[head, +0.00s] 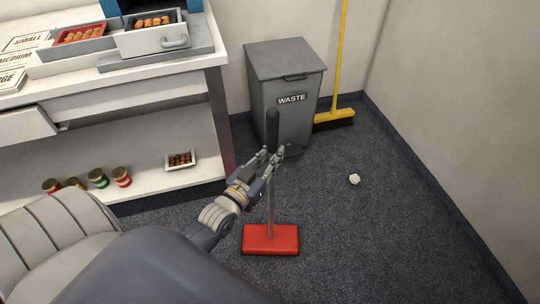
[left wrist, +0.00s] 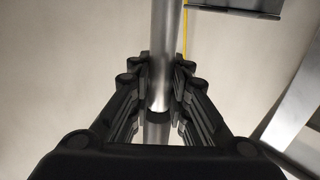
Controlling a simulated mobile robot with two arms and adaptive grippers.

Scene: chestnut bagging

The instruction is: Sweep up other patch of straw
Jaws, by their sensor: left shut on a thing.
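A floor sweeper with a red head (head: 270,240), a thin metal shaft and a black handle stands upright on the dark carpet. My left gripper (head: 268,172) is shut around its shaft, below the black handle. In the left wrist view the metal shaft (left wrist: 165,60) runs between the fingers of my left gripper (left wrist: 160,85). I cannot make out any straw on the visible carpet; my arm and body hide part of the floor at lower left. My right gripper is not in view.
A grey waste bin (head: 285,92) stands behind the sweeper. A yellow broom (head: 342,60) stands upright beside it. A crumpled pale scrap (head: 354,179) lies on the carpet at right. A white counter (head: 150,82) with a lower shelf stands at left. The carpet at right is mostly clear.

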